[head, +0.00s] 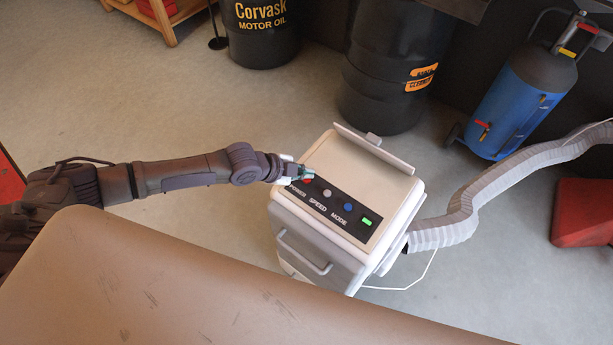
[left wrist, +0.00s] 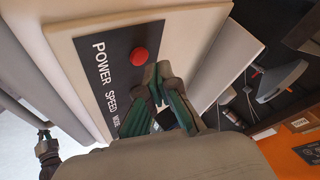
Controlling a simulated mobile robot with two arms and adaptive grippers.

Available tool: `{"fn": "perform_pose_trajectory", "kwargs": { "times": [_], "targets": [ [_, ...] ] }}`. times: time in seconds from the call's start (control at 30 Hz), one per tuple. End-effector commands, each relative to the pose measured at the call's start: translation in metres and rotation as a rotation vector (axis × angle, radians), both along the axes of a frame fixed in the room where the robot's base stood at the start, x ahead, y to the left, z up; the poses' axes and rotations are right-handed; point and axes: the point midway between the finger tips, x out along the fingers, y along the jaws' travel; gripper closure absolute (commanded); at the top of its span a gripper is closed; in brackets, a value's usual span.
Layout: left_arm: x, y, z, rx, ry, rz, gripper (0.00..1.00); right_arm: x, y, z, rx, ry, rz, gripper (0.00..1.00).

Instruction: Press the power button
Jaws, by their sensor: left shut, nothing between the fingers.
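The white machine (head: 365,185) has a black panel (head: 337,205) with the labels POWER, SPEED and MODE. The red power button (head: 309,180) is at the panel's left end, by the POWER label. It is round and clear in the left wrist view (left wrist: 139,56). My left gripper (head: 306,172) is shut and empty, with its green fingertips at the red button. In the left wrist view the fingertips (left wrist: 159,70) appear just beside the button; I cannot tell whether they touch it. What looks like my right gripper (left wrist: 45,134) is small at the lower left there; its jaws are unclear.
A grey button (head: 327,193), a blue button (head: 348,209) and a lit green indicator (head: 367,222) share the panel. A raised flap (head: 372,148) stands along the machine's back edge. A ribbed hose (head: 465,205) leaves its right side. A brown padded surface (head: 150,290) fills the foreground.

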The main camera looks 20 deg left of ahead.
Motion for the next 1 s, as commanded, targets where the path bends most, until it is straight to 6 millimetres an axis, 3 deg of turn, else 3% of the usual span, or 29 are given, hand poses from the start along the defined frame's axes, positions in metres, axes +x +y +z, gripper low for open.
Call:
{"fn": "perform_pose_trajectory", "kwargs": {
  "times": [0.5,1.0],
  "targets": [
    [0.0,0.0,0.055,0.0,-0.001,0.001,1.0,0.0,0.0,0.048,0.0,0.0,0.0,1.0],
    [0.0,0.0,0.056,0.0,-0.001,0.001,1.0,0.0,-0.001,0.049,-0.002,0.0,0.0,1.0]
  ]
}}
